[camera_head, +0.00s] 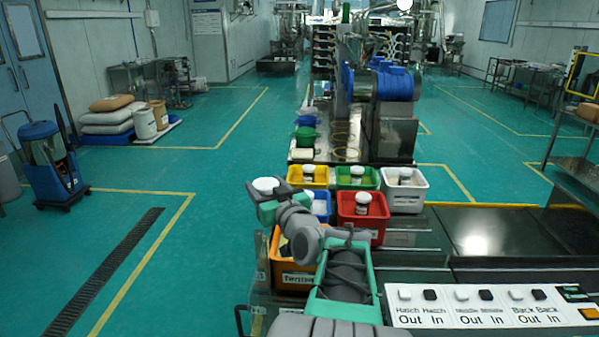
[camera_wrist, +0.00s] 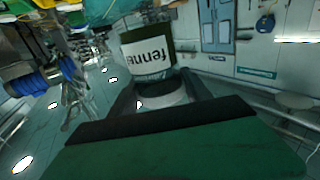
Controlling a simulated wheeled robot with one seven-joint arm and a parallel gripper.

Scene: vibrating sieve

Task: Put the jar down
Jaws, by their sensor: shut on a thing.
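A jar (camera_wrist: 146,50) with a dark body and a white label starting "fenne" shows in the wrist view. Its white lid end (camera_wrist: 166,98) lies between the dark fingers of my gripper (camera_wrist: 160,92), which is shut on it. In the head view, a round white part (camera_head: 266,184) shows at the end of my gripper (camera_head: 268,202), raised beside the bins; the rest of the jar is hard to make out there. An orange bin (camera_head: 292,280) with a label, partly covered by my arm, stands below the gripper.
Yellow (camera_head: 308,183), green (camera_head: 371,184), white (camera_head: 405,203), blue (camera_head: 328,216) and red (camera_head: 361,232) bins stand close together; several hold white-lidded jars. A button panel (camera_head: 488,306) is at front right.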

